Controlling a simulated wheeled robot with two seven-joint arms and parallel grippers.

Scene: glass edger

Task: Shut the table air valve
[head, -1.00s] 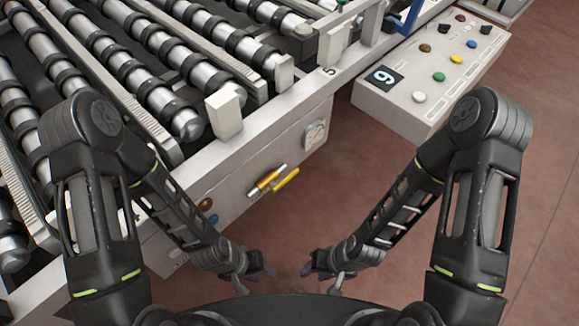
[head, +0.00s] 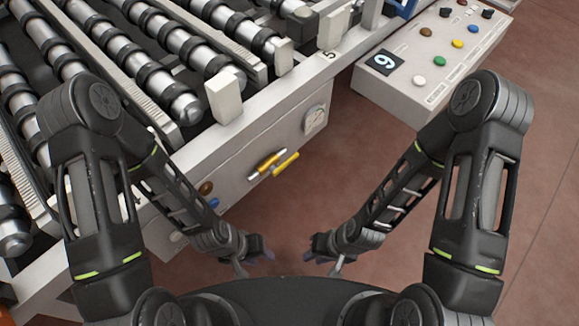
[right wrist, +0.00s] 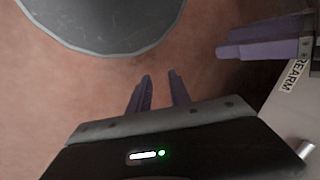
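The table air valve (head: 267,164), a brass body with a yellow lever (head: 286,164), sits on the light side panel of the roller table in the head view. The lever lies slanted alongside the brass body. My left gripper (head: 264,255) is below the valve, clear of it, and looks open and empty. It also shows at the upper right of the right wrist view (right wrist: 262,40). My right gripper (head: 318,254) is further right, apart from the valve. In the right wrist view its two purple fingers (right wrist: 159,88) are spread with nothing between them.
A control box (head: 395,92) with coloured buttons stands at the upper right. The red-brown floor (head: 350,170) between table and right arm is clear.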

